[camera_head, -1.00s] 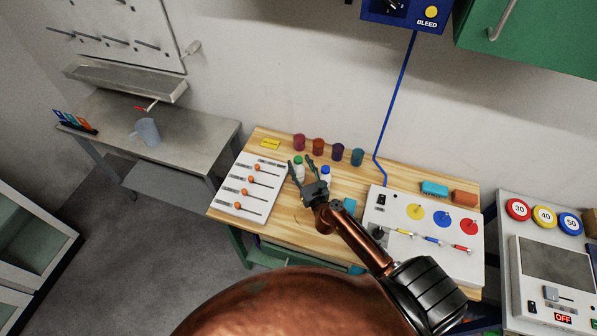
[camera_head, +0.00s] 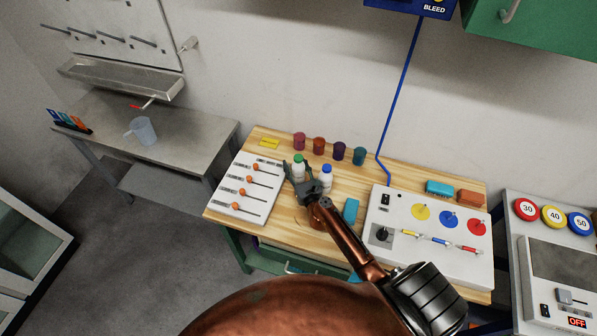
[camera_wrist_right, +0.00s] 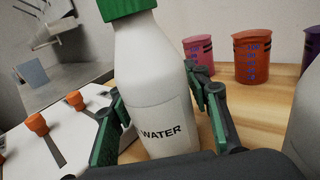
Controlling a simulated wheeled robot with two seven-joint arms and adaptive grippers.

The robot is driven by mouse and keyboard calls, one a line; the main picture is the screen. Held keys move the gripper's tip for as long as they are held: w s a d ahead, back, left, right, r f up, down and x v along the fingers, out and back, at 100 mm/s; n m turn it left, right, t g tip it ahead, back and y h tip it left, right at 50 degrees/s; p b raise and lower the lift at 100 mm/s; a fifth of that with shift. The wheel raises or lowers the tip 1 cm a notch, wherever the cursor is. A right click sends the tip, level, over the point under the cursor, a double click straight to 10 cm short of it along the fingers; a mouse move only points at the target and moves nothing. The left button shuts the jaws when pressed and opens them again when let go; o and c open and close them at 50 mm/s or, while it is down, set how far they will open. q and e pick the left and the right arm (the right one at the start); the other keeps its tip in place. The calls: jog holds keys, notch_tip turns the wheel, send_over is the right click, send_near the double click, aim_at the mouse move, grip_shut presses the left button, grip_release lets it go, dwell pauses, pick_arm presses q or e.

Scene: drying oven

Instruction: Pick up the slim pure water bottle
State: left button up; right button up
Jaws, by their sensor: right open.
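A white bottle with a green cap (camera_head: 298,160) stands upright on the wooden bench. In the right wrist view its label reads WATER, and the bottle (camera_wrist_right: 155,85) fills the middle of the picture. My right gripper (camera_head: 297,173) is open, with its green-padded fingers (camera_wrist_right: 160,120) on either side of the bottle's lower body. I cannot tell whether either finger touches it. A second white bottle, with a blue cap (camera_head: 326,177), stands just to the right. Its edge shows in the wrist view (camera_wrist_right: 308,120), with no readable label. My left gripper is not in view.
Several coloured beakers (camera_head: 319,146) stand behind the bottles. A white slider panel (camera_head: 243,205) lies to the left. A white control panel (camera_head: 425,250) lies to the right, near a teal block (camera_head: 351,210). A sponge-like orange block (camera_head: 469,198) lies at the back right.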

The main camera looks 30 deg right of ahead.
jog(key=shift+w+d, duration=0.2)
jog(key=shift+w, duration=0.6)
jog(key=shift+c, duration=0.3)
grip_shut()
